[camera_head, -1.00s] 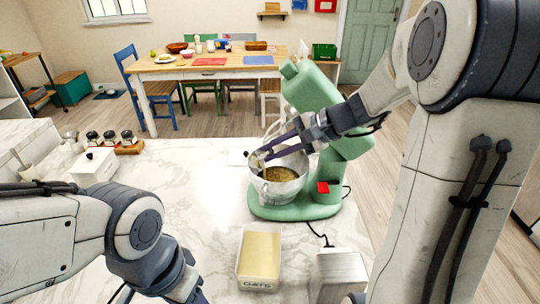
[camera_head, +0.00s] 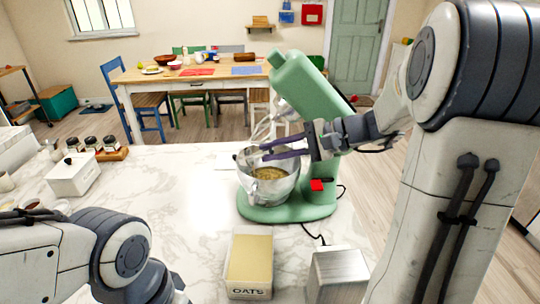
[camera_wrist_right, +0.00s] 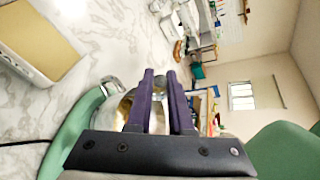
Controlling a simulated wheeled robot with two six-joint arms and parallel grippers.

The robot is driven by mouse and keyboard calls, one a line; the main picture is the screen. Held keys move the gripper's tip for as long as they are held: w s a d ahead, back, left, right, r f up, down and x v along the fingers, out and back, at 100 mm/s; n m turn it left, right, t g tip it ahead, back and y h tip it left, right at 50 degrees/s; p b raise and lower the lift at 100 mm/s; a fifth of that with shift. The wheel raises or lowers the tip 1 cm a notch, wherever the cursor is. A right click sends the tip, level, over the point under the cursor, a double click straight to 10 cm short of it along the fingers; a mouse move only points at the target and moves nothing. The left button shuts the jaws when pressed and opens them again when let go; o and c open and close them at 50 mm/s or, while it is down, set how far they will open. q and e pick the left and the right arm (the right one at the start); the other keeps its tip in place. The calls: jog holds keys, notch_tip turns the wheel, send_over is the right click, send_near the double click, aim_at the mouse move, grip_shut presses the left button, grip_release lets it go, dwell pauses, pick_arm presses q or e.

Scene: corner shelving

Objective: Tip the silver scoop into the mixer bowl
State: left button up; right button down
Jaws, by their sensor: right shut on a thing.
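The mixer bowl (camera_head: 285,191) is shiny metal, with brown grainy stuff (camera_head: 268,174) inside. It stands on the green mixer (camera_head: 300,78), whose head is tilted up with a wire whisk below it. My right gripper (camera_head: 264,152) is over the bowl, its purple fingers almost level and pointing left. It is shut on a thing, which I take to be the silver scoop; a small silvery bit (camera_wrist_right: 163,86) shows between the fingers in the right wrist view. The scoop's cup is hard to tell from the shiny bowl. My left gripper is out of view; only its arm shows.
An oats tub (camera_head: 248,264) and a metal box (camera_head: 338,276) stand in front of the mixer. A white box (camera_head: 73,174) and several jars stand at the left. The marble counter between is clear. The raised mixer head is close above my right gripper.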

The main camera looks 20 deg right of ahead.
jog(key=s+d+f+t+y+b, duration=0.2)
jog(key=f+y+b, duration=0.3)
jog(key=b, duration=0.7)
jog(key=shift+d+f+t, duration=0.2)
jog(key=shift+d+t, duration=0.4)
jog(key=shift+d, duration=0.05)
dwell(0.7)
